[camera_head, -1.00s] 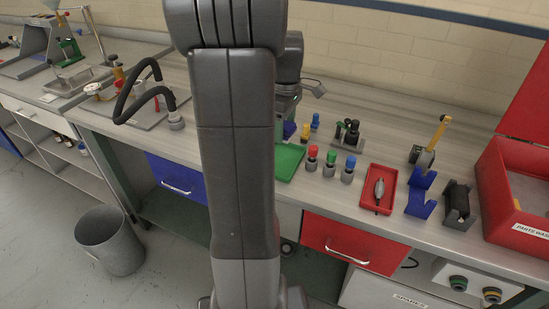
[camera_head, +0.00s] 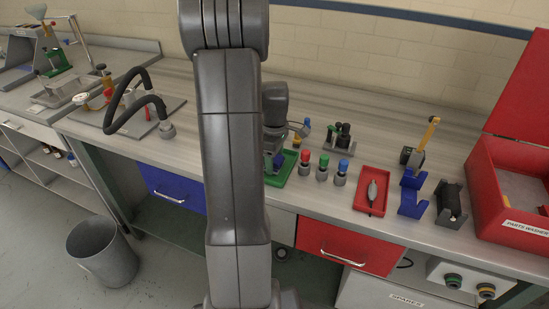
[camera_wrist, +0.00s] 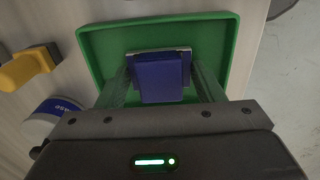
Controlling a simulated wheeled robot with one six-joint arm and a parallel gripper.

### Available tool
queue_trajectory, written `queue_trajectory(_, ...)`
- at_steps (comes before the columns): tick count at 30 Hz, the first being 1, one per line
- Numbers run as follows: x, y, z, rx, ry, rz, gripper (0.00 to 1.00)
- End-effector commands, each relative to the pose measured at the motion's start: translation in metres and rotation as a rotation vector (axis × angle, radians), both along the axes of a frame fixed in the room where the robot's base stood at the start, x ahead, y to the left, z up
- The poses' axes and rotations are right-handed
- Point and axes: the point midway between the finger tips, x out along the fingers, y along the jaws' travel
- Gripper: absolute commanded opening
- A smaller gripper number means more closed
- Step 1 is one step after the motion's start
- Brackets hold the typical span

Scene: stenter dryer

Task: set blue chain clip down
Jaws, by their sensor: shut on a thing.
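The blue chain clip (camera_wrist: 160,80) is between the fingers of my gripper (camera_wrist: 162,78) in the wrist view. My gripper is shut on it, over the green tray (camera_wrist: 229,48). I cannot tell whether the clip touches the tray floor. In the head view the green tray (camera_head: 289,165) stands on the bench, partly hidden by my arm. My gripper (camera_head: 276,164) is low over it there, and a bit of the blue clip shows.
Red, green and blue capped bottles (camera_head: 323,167) stand right of the tray. A red tray (camera_head: 361,201) holds a grey part. In the wrist view a yellow object (camera_wrist: 28,68) and a round container labelled in blue (camera_wrist: 52,112) lie left of the tray.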

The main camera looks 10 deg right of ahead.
Motion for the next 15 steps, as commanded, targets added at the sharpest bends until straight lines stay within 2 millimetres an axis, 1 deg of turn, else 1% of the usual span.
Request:
queue_trajectory(3,0.0002,-0.0001,0.0005,-0.001,-0.001,0.000,0.32)
queue_trajectory(7,0.0001,-0.0001,-0.0039,0.000,0.000,0.000,0.32)
queue_trajectory(8,0.0000,0.0000,-0.0027,0.000,0.000,0.000,0.67)
queue_trajectory(9,0.0000,0.0000,-0.0024,0.000,0.000,0.000,0.75)
queue_trajectory(10,0.0000,0.0000,-0.0024,0.000,0.000,0.000,0.81)
queue_trajectory(11,-0.0001,0.0001,-0.0024,0.000,0.000,0.000,0.83)
queue_trajectory(15,-0.0001,0.0000,-0.0023,0.000,0.000,0.000,0.83)
